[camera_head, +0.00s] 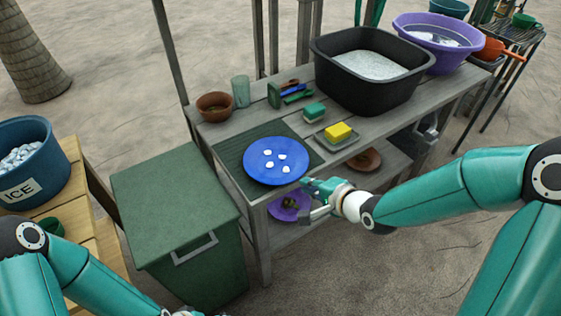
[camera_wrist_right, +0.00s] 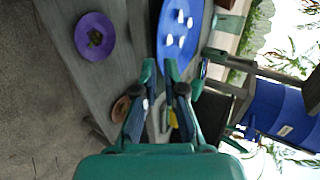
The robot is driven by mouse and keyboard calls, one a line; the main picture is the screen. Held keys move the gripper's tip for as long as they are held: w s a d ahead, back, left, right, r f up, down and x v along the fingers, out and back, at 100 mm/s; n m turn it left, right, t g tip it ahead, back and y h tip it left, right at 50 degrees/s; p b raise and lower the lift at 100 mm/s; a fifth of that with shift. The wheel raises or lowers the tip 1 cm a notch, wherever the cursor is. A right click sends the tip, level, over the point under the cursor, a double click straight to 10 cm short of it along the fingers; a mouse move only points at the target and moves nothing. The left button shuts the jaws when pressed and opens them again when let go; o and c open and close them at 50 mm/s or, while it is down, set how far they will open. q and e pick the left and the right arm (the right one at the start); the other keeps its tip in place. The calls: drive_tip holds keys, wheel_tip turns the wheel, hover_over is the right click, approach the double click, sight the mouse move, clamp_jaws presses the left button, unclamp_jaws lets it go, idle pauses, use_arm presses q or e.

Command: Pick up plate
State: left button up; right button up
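A blue plate (camera_head: 276,161) with several white pieces on it lies on the dark ribbed mat at the near left end of the wooden counter. It also shows at the top of the right wrist view (camera_wrist_right: 182,35). My right gripper (camera_head: 308,198) is just off the plate's near right rim. Its fingers (camera_wrist_right: 160,68) are apart with nothing visibly held between them; whether one touches the rim I cannot tell. A purple plate (camera_head: 290,206) with dark scraps sits on the lower shelf, partly behind my right gripper. My left gripper is at the bottom edge, mostly cut off.
A yellow sponge (camera_head: 338,132) on a tray, a green-topped block (camera_head: 314,112), a brown bowl (camera_head: 214,106) and a glass (camera_head: 241,91) stand near the plate. A black tub (camera_head: 371,69) is behind. A green bin (camera_head: 176,213) stands left of the counter. A brown plate (camera_head: 365,160) is lower.

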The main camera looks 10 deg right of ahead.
sight(293, 179)
drive_tip(key=x, duration=0.7)
drive_tip(key=shift+w+f, duration=0.25)
clamp_jaws()
drive_tip(key=shift+d+r, duration=0.1)
drive_tip(key=shift+r, duration=0.1)
